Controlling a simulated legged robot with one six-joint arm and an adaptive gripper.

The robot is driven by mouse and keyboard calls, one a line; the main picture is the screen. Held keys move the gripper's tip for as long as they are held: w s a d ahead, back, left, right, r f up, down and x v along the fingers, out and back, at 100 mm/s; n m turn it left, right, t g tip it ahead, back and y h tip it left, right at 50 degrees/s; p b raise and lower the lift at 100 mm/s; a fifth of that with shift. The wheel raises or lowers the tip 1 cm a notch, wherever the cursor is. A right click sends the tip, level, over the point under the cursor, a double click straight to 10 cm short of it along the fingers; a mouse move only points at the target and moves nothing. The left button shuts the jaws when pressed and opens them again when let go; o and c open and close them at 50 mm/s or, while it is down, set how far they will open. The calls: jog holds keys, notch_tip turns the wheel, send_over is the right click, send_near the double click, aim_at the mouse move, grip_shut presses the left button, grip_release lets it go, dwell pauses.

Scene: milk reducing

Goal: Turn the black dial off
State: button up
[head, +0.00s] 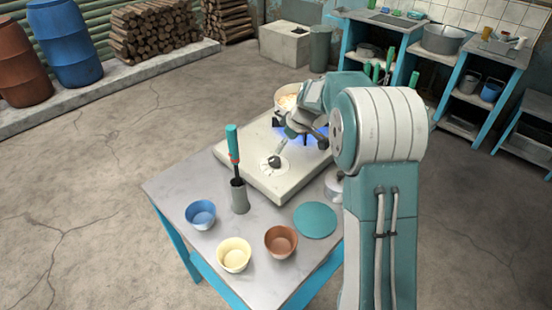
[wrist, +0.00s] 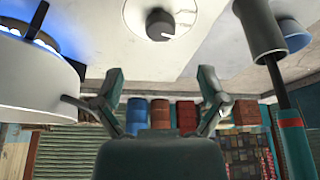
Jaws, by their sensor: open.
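The black dial (head: 274,162) sits on a round white marked plate on top of the pale stove slab (head: 245,152). In the wrist view the dial (wrist: 161,23) shows at the top centre with a light pointer mark. My gripper (head: 297,135) is above the slab, close to the dial on its burner side. In the wrist view my gripper (wrist: 161,84) has its two fingers spread wide with nothing between them. The dial lies beyond the fingertips, roughly centred between them, and no contact shows. A blue flame glow (head: 319,141) shows at the burner, partly hidden by my arm.
A grey holder (head: 239,197) with a green-handled tool stands left of the slab. Blue (head: 201,214), cream (head: 234,254) and brown (head: 281,241) bowls and a teal disc (head: 315,220) lie in front. A white pot (wrist: 35,85) is close at left in the wrist view.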

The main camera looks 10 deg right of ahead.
aim_at(275, 160)
jog(key=x, duration=0.8)
jog(key=shift+w+f, duration=0.1)
jog(key=shift+f, duration=0.1)
jog(key=c, duration=1.1)
